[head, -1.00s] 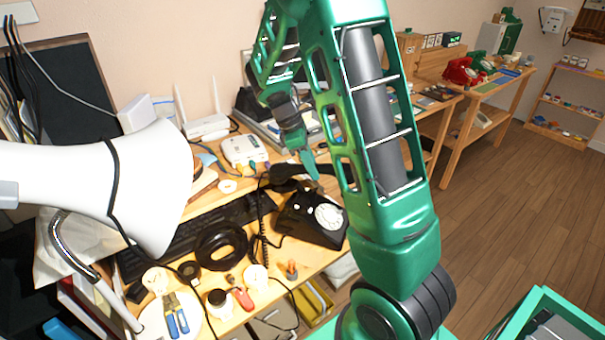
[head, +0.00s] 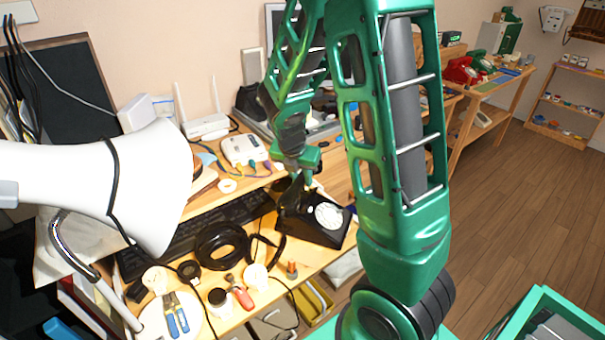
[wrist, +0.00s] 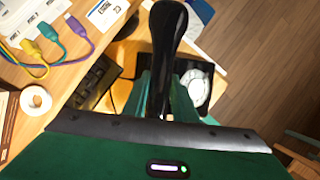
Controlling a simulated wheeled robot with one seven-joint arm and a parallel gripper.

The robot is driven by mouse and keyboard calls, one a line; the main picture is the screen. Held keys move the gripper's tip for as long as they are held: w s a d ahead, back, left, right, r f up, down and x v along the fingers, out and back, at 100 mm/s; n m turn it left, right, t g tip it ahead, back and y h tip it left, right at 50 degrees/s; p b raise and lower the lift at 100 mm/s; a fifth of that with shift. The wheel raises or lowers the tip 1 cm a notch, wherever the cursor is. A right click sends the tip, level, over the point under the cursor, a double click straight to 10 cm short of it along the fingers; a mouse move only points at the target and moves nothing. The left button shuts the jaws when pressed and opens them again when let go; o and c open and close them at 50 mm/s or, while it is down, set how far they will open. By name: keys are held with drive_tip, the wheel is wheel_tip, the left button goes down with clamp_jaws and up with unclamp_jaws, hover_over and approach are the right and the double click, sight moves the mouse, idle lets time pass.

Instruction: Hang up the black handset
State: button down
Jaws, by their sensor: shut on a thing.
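The black phone (head: 312,226) with its white dial sits on the wooden desk, and it also shows beyond my gripper in the wrist view (wrist: 197,87). My gripper (head: 298,172) is over the left part of the phone. In the wrist view its fingers (wrist: 168,100) are shut on the black handset (wrist: 168,32), which runs away from me between them.
A black keyboard (head: 190,243) and a black ring-shaped thing (head: 221,247) lie left of the phone. A white lamp (head: 145,185) stands at front left. A white box with coloured plugs (head: 243,150) is behind. Red and green phones stand on a far desk.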

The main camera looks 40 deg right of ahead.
drive_tip(key=shift+f, duration=1.85)
drive_tip(key=shift+f, duration=1)
idle(0.6)
drive_tip(key=c, duration=1.4)
unclamp_jaws()
drive_tip(key=shift+o, duration=0.2)
drive_tip(key=shift+s, duration=0.1)
drive_tip(key=v, duration=1)
drive_tip(key=shift+a+r, duration=0.25)
drive_tip(key=shift+r, duration=0.05)
